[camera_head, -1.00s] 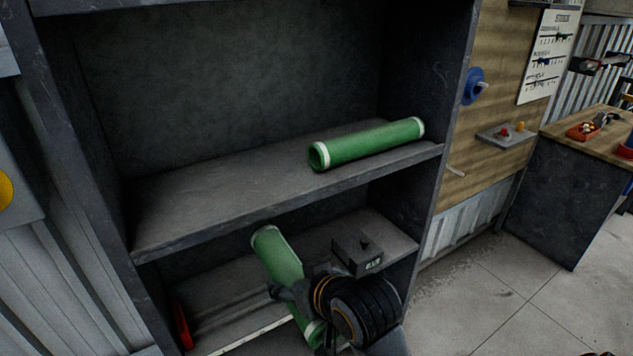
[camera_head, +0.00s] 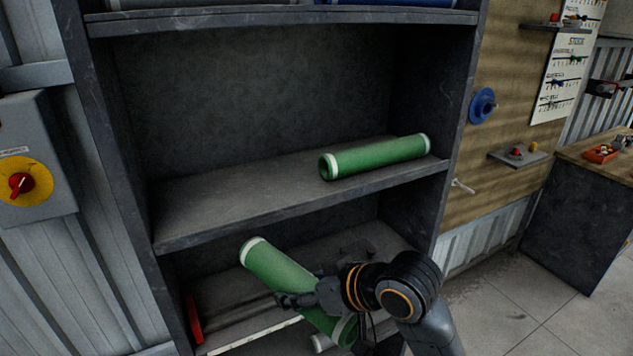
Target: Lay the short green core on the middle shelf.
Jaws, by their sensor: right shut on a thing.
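My right gripper (camera_head: 292,300) is shut on a green core (camera_head: 266,263) with pale ends. The core is tilted, its upper left end higher than its lower right end, and it shows in front of the lower shelf, below the front edge of the middle shelf (camera_head: 220,203). My gripper hides part of its middle. Another green core (camera_head: 378,156) with white end bands lies on the right part of the middle shelf. The left and centre of that shelf are bare. My left gripper is not in view.
The lower shelf (camera_head: 345,245) holds a dark block (camera_head: 356,250), partly hidden by my arm, and a red object (camera_head: 194,318) at left. A grey switch box (camera_head: 38,155) is on the left wall. A workbench (camera_head: 580,190) stands at right.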

